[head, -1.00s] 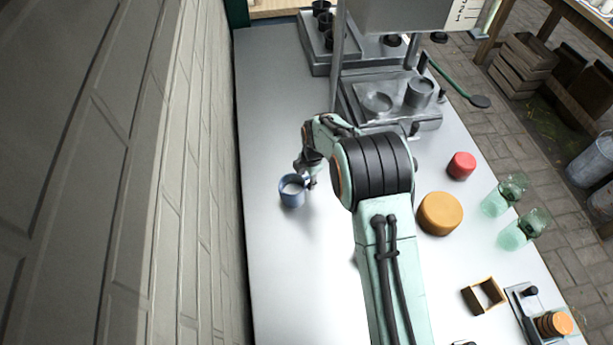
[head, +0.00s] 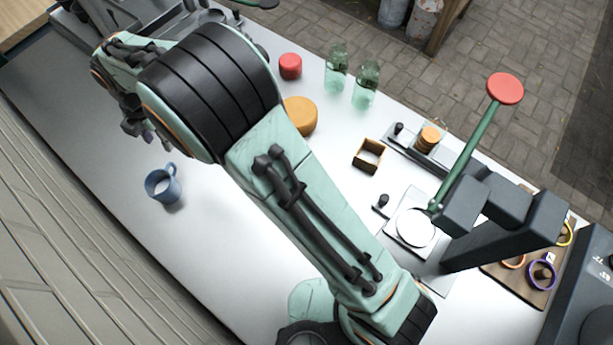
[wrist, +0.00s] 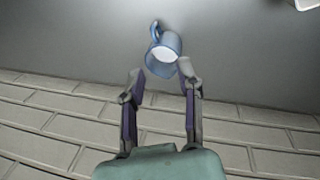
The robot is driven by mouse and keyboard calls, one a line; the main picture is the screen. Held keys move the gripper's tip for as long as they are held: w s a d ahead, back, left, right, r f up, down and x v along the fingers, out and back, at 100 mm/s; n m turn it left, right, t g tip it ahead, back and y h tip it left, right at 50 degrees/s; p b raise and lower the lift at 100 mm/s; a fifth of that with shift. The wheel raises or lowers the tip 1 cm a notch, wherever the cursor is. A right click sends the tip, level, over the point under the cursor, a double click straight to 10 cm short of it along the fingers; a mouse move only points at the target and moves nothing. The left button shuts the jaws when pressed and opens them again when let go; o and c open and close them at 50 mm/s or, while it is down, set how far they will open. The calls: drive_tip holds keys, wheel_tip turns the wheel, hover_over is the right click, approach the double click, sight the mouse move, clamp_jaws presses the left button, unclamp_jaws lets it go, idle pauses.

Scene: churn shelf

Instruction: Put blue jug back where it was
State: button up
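The blue jug (head: 166,192) stands upright on the white counter near the wall edge in the head view, with its handle toward the upper right. It also shows in the wrist view (wrist: 162,58), ahead of the fingertips. My gripper (wrist: 160,80) is open, its two fingers spread apart with nothing between them. In the head view my gripper (head: 140,128) is up and left of the jug, partly behind my arm, and appears apart from it.
An orange round block (head: 300,115), a red block (head: 290,66) and two green glass jars (head: 336,70) stand across the counter (head: 225,260). A small wooden box (head: 369,155) and a press with a red knob (head: 505,88) are farther right. A brick wall (head: 60,260) borders the counter.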

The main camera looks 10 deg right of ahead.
drive_tip(key=s+d+r+m, duration=0.25)
drive_tip(key=d+m, duration=0.25)
drive_tip(key=d, duration=0.3)
drive_tip(key=s+d+r+m, duration=0.2)
drive_tip(key=d+r+m, duration=0.2)
drive_tip(key=d+m, duration=0.25)
drive_tip(key=s+d+r+m, duration=0.25)
drive_tip(key=d+m, duration=0.25)
drive_tip(key=d, duration=0.3)
drive_tip(key=s+d+m+g+h, duration=0.1)
drive_tip(key=s+d+m, duration=0.8)
drive_tip(key=s+m, duration=0.4)
drive_tip(key=shift+s+f, duration=0.25)
